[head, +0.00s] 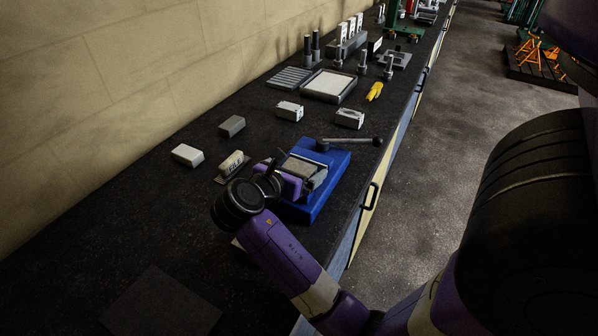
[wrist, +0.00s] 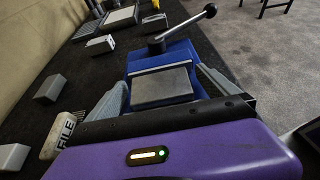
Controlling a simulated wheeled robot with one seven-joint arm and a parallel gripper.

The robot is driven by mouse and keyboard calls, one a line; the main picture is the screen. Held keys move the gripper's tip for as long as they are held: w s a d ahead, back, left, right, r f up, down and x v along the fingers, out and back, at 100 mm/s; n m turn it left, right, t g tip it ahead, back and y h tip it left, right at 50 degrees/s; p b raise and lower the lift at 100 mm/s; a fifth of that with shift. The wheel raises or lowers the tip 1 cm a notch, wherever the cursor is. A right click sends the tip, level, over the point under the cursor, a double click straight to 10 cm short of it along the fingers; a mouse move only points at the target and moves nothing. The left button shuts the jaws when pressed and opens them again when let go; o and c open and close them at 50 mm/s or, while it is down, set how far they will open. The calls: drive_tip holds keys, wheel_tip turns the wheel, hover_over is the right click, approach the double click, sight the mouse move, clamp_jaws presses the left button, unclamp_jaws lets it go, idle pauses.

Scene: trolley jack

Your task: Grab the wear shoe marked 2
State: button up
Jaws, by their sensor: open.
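A grey block (head: 308,170) sits in the blue vise (head: 337,166), and I see no number on it. It also shows in the wrist view (wrist: 162,86) between my two fingers. My gripper (head: 301,168) is open over the near end of the vise, one finger on each side of the block; I cannot tell if they touch it. Two light blocks with dark marks, one on the left (head: 289,111) and one on the right (head: 349,118), lie beyond the vise. Their marks are too small to read, so I cannot tell which thing is the shoe marked 2.
The vise handle (head: 352,141) sticks out to the right. A block marked FILE (wrist: 60,136) lies left of my gripper. A pale block (head: 187,155) and a grey block (head: 232,126) lie further left. A tray (head: 329,86) stands behind. The front left bench is mostly clear.

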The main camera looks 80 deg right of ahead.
drive_tip(key=shift+c, duration=0.5)
drive_tip(key=c, duration=1.8)
drive_tip(key=shift+r, duration=0.15)
clamp_jaws()
